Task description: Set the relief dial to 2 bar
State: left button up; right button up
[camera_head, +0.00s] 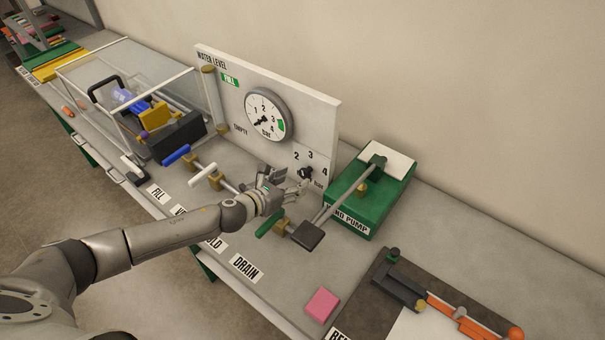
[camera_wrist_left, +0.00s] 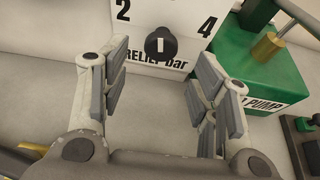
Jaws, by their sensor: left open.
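The relief dial is a small black knob (camera_head: 305,173) low on the white panel, with 2, 3 and 4 printed around it. In the left wrist view the knob (camera_wrist_left: 161,43) sits above the words RELIEF bar, and a white mark on it points about straight up, between 2 and 4. My left gripper (camera_head: 290,189) is just in front of the panel near the knob. In the wrist view its open fingers (camera_wrist_left: 158,85) stand either side of the knob's line, with nothing between them. The knob looks clear of the fingers. My right gripper is not in view.
The green hand pump (camera_head: 374,192) with its long lever stands right of the dial. A round bar gauge (camera_head: 267,114) is on the panel above. Valve handles, including a green one (camera_head: 270,222), are near my left gripper. A pink block (camera_head: 322,304) lies in front.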

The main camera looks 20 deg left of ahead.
aim_at(303, 176)
pick_arm(q)
jog(key=shift+p+x, duration=0.3)
jog(key=shift+x, duration=2.55)
jog(key=shift+c, duration=0.4)
jog(key=c, duration=0.9)
